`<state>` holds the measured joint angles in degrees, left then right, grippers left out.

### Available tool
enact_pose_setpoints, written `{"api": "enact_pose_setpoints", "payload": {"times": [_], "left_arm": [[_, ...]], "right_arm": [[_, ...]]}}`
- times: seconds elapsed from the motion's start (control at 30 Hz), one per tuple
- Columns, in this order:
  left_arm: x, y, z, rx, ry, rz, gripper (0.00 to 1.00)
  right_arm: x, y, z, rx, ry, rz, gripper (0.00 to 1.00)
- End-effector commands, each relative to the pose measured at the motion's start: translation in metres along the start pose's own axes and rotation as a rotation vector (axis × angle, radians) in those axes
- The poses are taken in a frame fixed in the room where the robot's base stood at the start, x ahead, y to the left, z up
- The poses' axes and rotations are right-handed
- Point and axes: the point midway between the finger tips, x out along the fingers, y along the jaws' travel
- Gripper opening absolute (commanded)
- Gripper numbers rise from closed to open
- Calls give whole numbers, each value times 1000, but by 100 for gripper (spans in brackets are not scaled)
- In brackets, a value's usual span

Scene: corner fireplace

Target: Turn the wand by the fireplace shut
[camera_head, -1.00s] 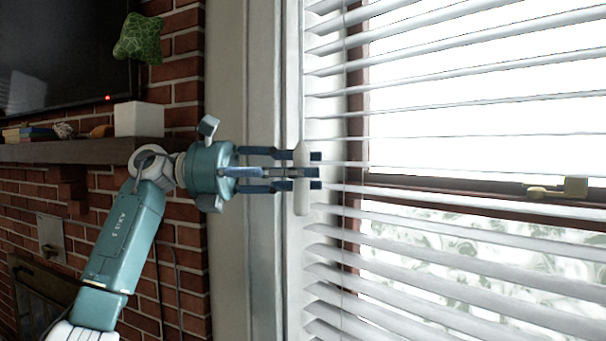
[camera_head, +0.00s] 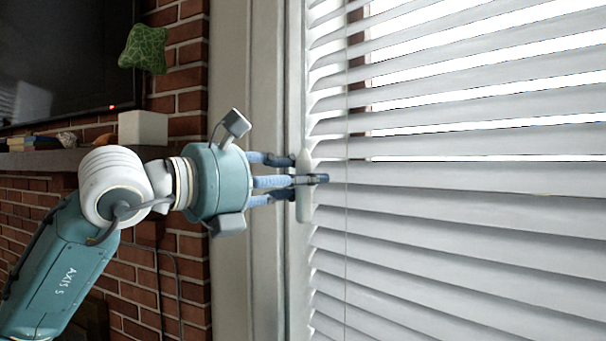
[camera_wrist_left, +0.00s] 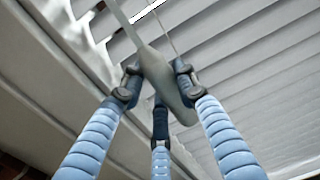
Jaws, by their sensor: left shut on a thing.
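The wand (camera_head: 304,207) is a pale, thick stick that hangs upright at the left edge of the window blind (camera_head: 420,215). My left gripper (camera_head: 305,178) comes in from the left with its blue fingers closed around the wand. In the left wrist view the fingers (camera_wrist_left: 159,95) surround the wand's thick grey handle (camera_wrist_left: 158,72), and its thin upper part runs up out of the picture. The blind's slats are tilted nearly closed, with bright gaps between the upper ones. The lower slats look almost closed. My right gripper does not show.
A brick wall with a mantel (camera_head: 60,160) is at the left, under a dark television (camera_head: 70,60). The window trim (camera_head: 262,80) stands close behind my gripper.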

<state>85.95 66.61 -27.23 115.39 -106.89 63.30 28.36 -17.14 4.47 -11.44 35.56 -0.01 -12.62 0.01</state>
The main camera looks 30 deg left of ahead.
Motion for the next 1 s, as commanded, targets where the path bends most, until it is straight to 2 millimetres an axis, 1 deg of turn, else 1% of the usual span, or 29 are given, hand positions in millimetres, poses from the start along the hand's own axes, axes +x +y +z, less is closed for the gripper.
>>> {"api": "enact_pose_setpoints", "payload": {"times": [0.03, 0.17, 0.5, 0.73, 1.0], "left_arm": [[-1, -4, 4, 8, -5, 37, 4], [-1, -4, 3, 5, -5, 153, 4], [-2, -2, 1, -1, -2, 393, 4], [-3, -1, 0, -2, 1, 480, 4], [-3, 0, 0, -2, 2, 512, 4]], "right_arm": [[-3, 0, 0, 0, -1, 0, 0], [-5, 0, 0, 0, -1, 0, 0], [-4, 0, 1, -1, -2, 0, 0], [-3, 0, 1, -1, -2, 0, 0], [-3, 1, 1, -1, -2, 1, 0]]}}
